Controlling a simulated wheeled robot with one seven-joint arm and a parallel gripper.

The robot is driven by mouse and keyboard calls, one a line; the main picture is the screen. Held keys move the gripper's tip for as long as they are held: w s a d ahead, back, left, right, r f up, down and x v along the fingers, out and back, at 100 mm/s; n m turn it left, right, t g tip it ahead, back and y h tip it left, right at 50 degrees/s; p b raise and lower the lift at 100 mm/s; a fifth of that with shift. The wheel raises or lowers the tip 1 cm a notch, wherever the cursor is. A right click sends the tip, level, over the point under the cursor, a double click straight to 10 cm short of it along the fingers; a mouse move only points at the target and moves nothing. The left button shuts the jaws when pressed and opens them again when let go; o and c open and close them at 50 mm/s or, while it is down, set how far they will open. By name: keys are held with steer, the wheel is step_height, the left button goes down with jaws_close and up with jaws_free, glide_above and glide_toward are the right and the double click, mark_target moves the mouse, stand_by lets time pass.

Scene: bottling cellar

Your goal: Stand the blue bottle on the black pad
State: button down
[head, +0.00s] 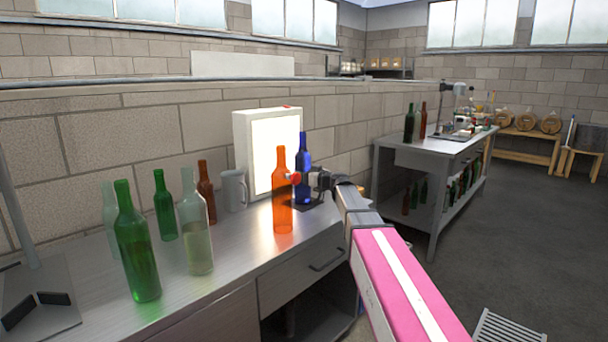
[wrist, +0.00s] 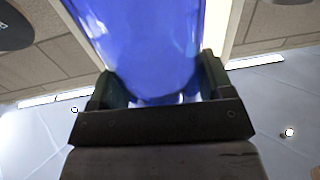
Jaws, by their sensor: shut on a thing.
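The blue bottle (head: 303,148) stands upright near the lit panel in the head view. My gripper (head: 305,179) is shut on its body. In the wrist view the blue bottle (wrist: 150,45) fills the space between the two fingers of my gripper (wrist: 157,85). The black pad (head: 316,206) shows as a dark patch at the foot of the bottle. The bottle's base looks over the pad, but I cannot tell whether it touches. The orange bottle and my gripper hide part of the bottle and pad.
An orange bottle (head: 282,205) stands close in front, left of the blue bottle. Behind are a lit panel (head: 270,155) and a grey mug (head: 233,190). Several green, clear and brown bottles stand on the left of the steel bench (head: 240,235). Its front middle is clear.

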jaws_free()
steer(key=v, duration=1.2)
